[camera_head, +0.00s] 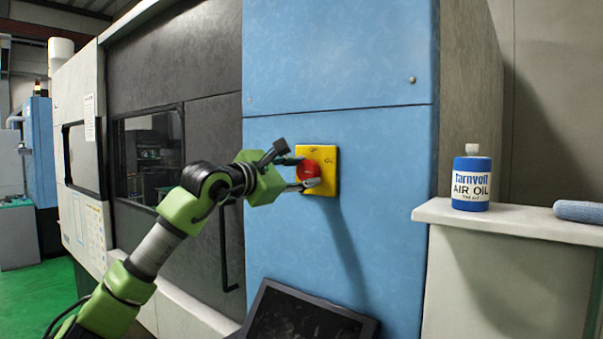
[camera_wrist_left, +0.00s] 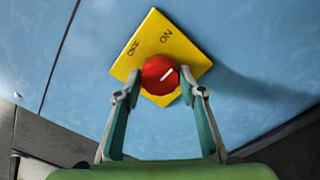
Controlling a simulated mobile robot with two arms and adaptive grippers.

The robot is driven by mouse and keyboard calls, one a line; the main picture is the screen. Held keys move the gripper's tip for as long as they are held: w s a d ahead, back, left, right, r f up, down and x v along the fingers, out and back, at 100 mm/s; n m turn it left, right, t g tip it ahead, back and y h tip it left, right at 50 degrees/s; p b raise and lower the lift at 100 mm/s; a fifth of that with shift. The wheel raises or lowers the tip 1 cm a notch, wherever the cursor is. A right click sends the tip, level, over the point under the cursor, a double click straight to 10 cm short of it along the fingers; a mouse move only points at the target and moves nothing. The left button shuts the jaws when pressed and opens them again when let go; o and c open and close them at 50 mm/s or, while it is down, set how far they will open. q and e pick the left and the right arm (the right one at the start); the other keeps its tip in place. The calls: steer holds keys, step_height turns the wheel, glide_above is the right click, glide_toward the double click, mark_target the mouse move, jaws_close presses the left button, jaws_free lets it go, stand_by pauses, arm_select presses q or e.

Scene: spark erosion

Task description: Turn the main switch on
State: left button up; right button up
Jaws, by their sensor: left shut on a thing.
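The main switch is a red round knob (camera_head: 309,169) on a yellow plate (camera_head: 329,154), fixed to a blue cabinet front. In the left wrist view the red knob (camera_wrist_left: 160,75) sits on the yellow plate (camera_wrist_left: 183,50), which carries the words OFF and ON. A white line on the knob slants to the upper right, on the ON side, away from OFF. My left gripper (camera_head: 307,173) is shut on the knob, with one finger on each side. In the left wrist view the left gripper's fingertips (camera_wrist_left: 160,90) flank the knob's lower half. My right gripper is not in view.
A dark screen (camera_head: 310,316) stands below the switch. At the right, a pale ledge (camera_head: 520,219) holds a blue and white air oil bottle (camera_head: 471,180) and a rolled blue cloth (camera_head: 580,211). A dark machine door with a window (camera_head: 150,155) lies to the left.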

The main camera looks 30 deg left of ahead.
arm_select(q)
steer(key=o, duration=1.1)
steer(key=shift+s+a, duration=0.15)
steer(key=shift+s, duration=1.85)
steer(key=shift+s+a, duration=0.15)
steer(key=shift+s, duration=1.85)
steer(key=shift+s+a, duration=0.15)
steer(key=shift+s, duration=1.85)
